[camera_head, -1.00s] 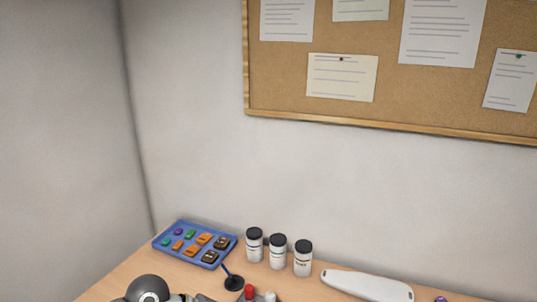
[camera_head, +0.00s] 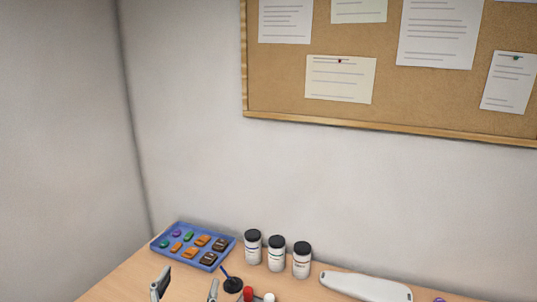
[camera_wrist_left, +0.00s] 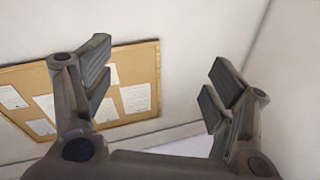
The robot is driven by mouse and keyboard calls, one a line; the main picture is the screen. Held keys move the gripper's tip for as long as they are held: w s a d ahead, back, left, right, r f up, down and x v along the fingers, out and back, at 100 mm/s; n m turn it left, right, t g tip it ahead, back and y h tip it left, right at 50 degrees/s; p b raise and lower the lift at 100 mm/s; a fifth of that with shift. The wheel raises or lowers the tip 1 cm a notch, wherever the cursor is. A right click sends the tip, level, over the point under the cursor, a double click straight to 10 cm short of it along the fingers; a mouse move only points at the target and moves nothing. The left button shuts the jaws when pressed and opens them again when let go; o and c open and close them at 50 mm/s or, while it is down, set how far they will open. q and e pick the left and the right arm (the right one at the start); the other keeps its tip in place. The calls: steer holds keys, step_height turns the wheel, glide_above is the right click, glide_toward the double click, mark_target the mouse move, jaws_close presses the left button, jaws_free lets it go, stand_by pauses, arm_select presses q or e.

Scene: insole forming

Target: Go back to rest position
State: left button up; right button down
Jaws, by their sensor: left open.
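My left gripper (camera_head: 186,288) shows at the bottom edge of the head view, its two fingertips spread over the front left of the table. In the left wrist view the left gripper (camera_wrist_left: 158,90) is open, with nothing between its fingers. Behind the fingers I see the wall and the cork board (camera_wrist_left: 143,65). My right gripper is not in view.
The wooden table (camera_head: 126,280) carries a blue tray (camera_head: 157,243) of small coloured pieces, several black-capped white bottles (camera_head: 276,258), a dark pen stand (camera_head: 233,285), a red item (camera_head: 248,294) and a long white object (camera_head: 365,287). The wall with the cork board (camera_head: 281,81) stands behind.

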arm_select(q)
steer(key=s+a+f+n+g+y, duration=0.25)
steer(key=s+f+g, duration=0.2)
steer(key=f, duration=0.35)
steer(key=s+a+f+n+g+y, duration=0.1)
steer(key=s+a+f+g, duration=0.35)
steer(key=f, duration=0.35)
steer(key=s+d+f+m+g+h, duration=0.1)
steer(key=s+f+g, duration=0.3)
steer(key=s, duration=0.5)
steer(key=s+d+f+m+g+h, duration=0.1)
steer(key=s+d+f+g, duration=0.15)
steer(key=s+f, duration=0.4)
step_height(320, 180, down, 28)
steer(key=s+a+g+b, duration=0.1)
steer(key=s+g+b, duration=0.1)
steer(key=s+b, duration=0.1)
steer(key=s+a+f+b, duration=0.2)
steer(key=s+a+f, duration=0.1)
steer(key=s+f, duration=1.3)
steer(key=shift+f+g+y, duration=0.35)
steer(key=shift+f+y, duration=0.1)
steer(key=shift+f, duration=0.25)
